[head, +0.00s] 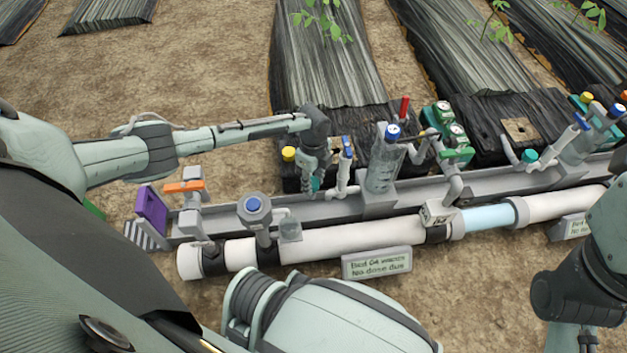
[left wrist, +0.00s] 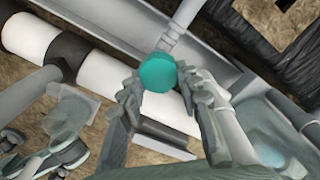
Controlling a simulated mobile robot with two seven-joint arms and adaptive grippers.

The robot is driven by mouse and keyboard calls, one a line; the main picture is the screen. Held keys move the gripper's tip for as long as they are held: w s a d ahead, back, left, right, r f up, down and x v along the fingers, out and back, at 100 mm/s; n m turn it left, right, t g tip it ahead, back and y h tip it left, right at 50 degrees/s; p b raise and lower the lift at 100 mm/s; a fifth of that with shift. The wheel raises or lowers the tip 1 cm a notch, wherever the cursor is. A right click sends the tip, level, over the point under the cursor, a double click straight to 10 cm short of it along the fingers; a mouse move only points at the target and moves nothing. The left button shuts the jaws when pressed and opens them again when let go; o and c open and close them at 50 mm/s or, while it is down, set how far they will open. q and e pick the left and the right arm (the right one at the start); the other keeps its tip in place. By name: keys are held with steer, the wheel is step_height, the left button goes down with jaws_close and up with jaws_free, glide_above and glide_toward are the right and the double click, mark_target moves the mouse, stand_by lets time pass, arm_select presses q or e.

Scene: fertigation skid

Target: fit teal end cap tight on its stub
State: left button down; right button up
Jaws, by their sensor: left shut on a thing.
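The teal end cap (left wrist: 157,73) is between the fingertips of my left gripper (left wrist: 159,84), which is shut on it. In the head view the left gripper (head: 312,182) hangs over the grey channel, and a bit of the teal cap (head: 316,184) shows between its fingers. In the left wrist view a pale grey pipe end (left wrist: 172,42) lies just beyond the cap; I cannot tell whether they touch. The cap hides what is behind it. My right gripper (head: 587,341) is at the lower right, cut off by the frame edge; its fingers do not show clearly.
A white riser with a blue handle (head: 345,165) stands close right of the left gripper. A clear blue-capped bottle (head: 383,165) stands further right. The white main pipe (head: 340,238) runs in front of the channel (head: 420,187). Another teal cap (head: 529,156) is at far right.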

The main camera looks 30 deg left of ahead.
arm_select(q)
steer(key=shift+w+a+r+m, duration=0.25)
steer(key=shift+w+a+m, duration=0.35)
steer(key=shift+m, duration=0.4)
steer(key=c, duration=1.1)
jaws_free()
steer(key=shift+d, duration=0.15)
steer(key=shift+c, duration=0.2)
steer(key=shift+o, duration=0.7)
steer(key=shift+s+d+f, duration=0.1)
steer(key=shift+d, duration=0.1)
